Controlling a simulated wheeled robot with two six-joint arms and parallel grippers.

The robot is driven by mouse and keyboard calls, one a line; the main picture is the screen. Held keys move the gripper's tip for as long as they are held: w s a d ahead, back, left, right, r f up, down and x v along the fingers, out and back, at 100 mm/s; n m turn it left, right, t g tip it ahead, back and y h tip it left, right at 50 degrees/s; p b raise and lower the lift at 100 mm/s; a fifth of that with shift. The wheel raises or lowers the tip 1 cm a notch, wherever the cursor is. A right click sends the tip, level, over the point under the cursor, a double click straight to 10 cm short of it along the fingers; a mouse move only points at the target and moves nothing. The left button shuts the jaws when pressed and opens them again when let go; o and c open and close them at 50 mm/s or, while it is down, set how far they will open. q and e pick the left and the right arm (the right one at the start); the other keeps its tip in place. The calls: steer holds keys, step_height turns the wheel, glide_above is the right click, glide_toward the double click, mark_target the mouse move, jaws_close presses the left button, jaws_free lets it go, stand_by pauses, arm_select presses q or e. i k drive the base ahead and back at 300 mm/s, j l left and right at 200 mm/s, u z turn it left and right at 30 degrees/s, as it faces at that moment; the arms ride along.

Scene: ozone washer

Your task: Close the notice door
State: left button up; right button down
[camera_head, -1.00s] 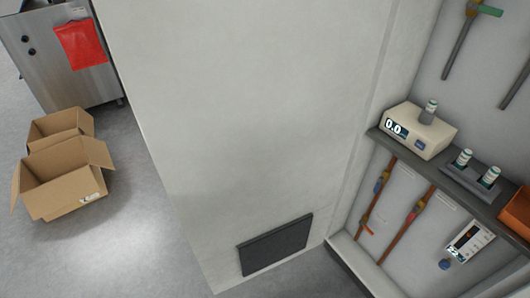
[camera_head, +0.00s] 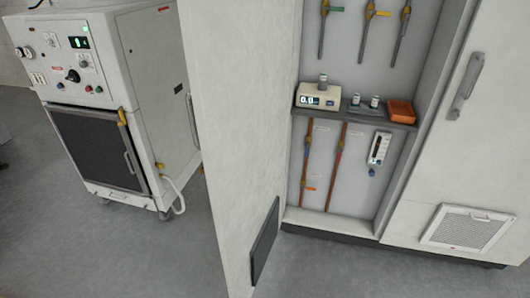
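The large off-white door (camera_head: 237,120) stands swung open in the middle of the head view. It is seen at a steep angle, with a dark vent panel (camera_head: 264,243) low on it. I cannot read any notice on its visible face. To its right the cabinet's open interior (camera_head: 345,60) shows. A second off-white door (camera_head: 450,150) with a grey handle (camera_head: 467,85) and a white vent grille (camera_head: 466,228) is shut at the right. Neither of my grippers is in view.
A shelf (camera_head: 385,120) in the cabinet holds a meter with a display (camera_head: 317,96), small vials and an orange box (camera_head: 401,111). A wheeled machine (camera_head: 110,100) stands left of the open door. Grey floor (camera_head: 110,250) is clear in front.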

mark_target(238, 53)
steer(key=i+j+z, duration=0.15)
steer(key=j+z, duration=0.15)
steer(key=j, duration=0.2)
steer(key=i+j+z, duration=0.1)
steer(key=j+z, duration=0.15)
steer(key=j, duration=0.2)
steer(key=j+z, duration=0.3)
steer(key=j, duration=0.25)
steer(key=i, duration=0.05)
